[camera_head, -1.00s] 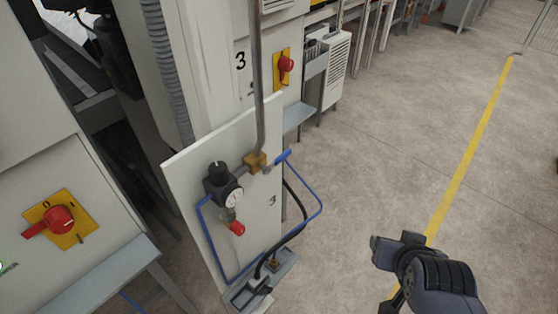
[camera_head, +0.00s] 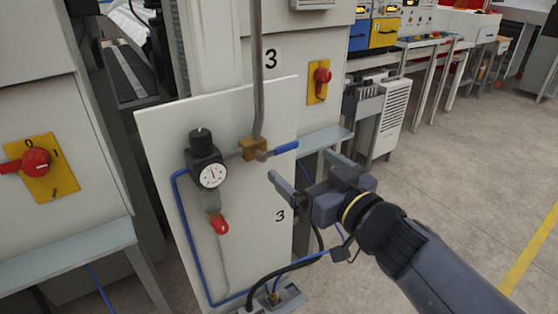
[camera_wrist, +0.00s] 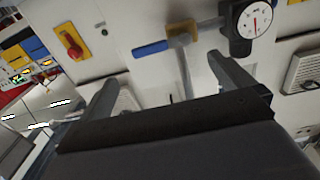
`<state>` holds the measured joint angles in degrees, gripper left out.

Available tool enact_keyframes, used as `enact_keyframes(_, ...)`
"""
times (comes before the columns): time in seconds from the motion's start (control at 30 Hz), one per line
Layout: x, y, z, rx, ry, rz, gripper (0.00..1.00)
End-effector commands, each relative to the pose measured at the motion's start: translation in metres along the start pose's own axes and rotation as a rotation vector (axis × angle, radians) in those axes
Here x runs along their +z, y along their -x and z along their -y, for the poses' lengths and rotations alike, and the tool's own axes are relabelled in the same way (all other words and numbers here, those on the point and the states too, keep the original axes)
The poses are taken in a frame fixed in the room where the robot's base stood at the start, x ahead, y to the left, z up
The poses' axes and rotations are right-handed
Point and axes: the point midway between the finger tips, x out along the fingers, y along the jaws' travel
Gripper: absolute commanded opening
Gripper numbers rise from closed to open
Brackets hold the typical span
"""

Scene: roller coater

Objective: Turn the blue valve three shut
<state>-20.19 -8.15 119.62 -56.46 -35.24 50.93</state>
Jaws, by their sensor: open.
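The blue valve handle (camera_head: 284,148) sticks out to the right from a brass valve body (camera_head: 254,149) on the white panel marked 3. In the wrist view the blue handle (camera_wrist: 150,48) shows above the fingers, beside the brass body (camera_wrist: 182,29). My gripper (camera_head: 308,178) is open and empty, just below and right of the handle in the head view, apart from it. In the wrist view the open fingers (camera_wrist: 165,85) point toward the panel, with the handle beyond them and between their tips across the picture.
A black regulator with a gauge (camera_head: 212,175) and a red knob (camera_head: 219,224) are left of the valve. A grey vertical pipe (camera_head: 257,70) rises from the valve. A red rotary switch (camera_head: 322,76) is behind. Blue hose (camera_head: 187,240) runs around the panel's edge. Floor at right is clear.

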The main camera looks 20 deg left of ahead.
Motion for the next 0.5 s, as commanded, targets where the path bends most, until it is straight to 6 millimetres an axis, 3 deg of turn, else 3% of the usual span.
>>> enact_keyframes(0.17,0.001,-0.014,0.003,-0.016,0.000,-0.002,1.00)
enact_keyframes(0.5,0.001,-0.071,0.004,-0.013,-0.001,-0.002,1.00)
